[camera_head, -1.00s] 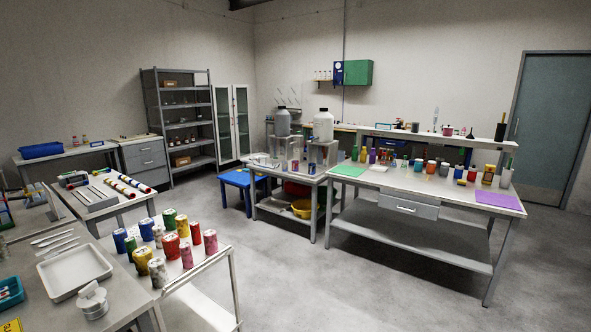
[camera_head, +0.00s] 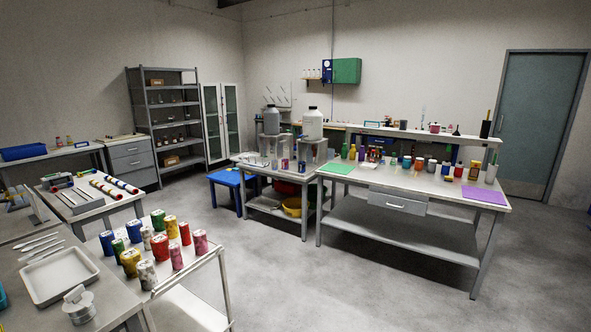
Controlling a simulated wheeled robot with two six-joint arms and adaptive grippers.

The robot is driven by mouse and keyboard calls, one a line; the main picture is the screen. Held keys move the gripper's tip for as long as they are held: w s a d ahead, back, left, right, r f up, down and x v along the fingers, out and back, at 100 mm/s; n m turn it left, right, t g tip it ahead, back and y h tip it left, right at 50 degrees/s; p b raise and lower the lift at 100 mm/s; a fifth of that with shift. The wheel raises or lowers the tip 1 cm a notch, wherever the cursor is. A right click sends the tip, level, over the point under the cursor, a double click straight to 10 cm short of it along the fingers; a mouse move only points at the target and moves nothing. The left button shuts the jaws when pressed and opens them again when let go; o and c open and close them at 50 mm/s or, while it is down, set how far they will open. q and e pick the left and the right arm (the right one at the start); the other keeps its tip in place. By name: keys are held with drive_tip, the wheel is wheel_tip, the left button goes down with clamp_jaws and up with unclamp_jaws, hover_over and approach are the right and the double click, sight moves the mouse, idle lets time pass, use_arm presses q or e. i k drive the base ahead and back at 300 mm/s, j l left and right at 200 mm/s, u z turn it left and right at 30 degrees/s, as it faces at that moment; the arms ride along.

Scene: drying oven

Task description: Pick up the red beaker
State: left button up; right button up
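No red beaker can be told with certainty at this size. Several small coloured cups and bottles stand in a row on the workbench (camera_head: 340,182) at right, among them an orange cup (camera_head: 419,164) and a blue cup (camera_head: 407,162). A small pink-red pot (camera_head: 434,128) sits on the raised shelf behind them. Neither of my grippers is in view.
At front left, a white cart (camera_head: 196,265) holds several coloured cans, beside a table with a white tray (camera_head: 50,292). A low table with large bottles (camera_head: 313,124) stands mid-room beside a blue stool (camera_head: 227,179). The floor (camera_head: 290,280) in front is clear.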

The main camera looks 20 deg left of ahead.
sight(285, 165)
drive_tip(key=i+j, duration=0.3)
drive_tip(key=i, duration=0.2)
drive_tip(key=i+j+u, duration=0.15)
drive_tip(key=i+j, duration=0.15)
drive_tip(key=i, duration=0.15)
drive_tip(key=i+j, duration=0.2)
drive_tip(key=i, duration=0.3)
drive_tip(key=i+j+u, duration=0.15)
drive_tip(key=i, duration=0.35)
drive_tip(key=i+u, duration=0.1)
drive_tip(key=i, duration=0.6)
drive_tip(key=i+l, duration=0.15)
drive_tip(key=i, duration=0.55)
drive_tip(key=i+l+u, duration=0.15)
drive_tip(key=i, duration=0.55)
drive_tip(key=i+j, duration=0.55)
drive_tip(key=j, duration=0.15)
drive_tip(key=i+j+z, duration=0.1)
drive_tip(key=i+j, duration=0.5)
drive_tip(key=i+j+z, duration=0.1)
drive_tip(key=j, duration=0.25)
drive_tip(key=i+j+z, duration=0.15)
drive_tip(key=j, duration=0.2)
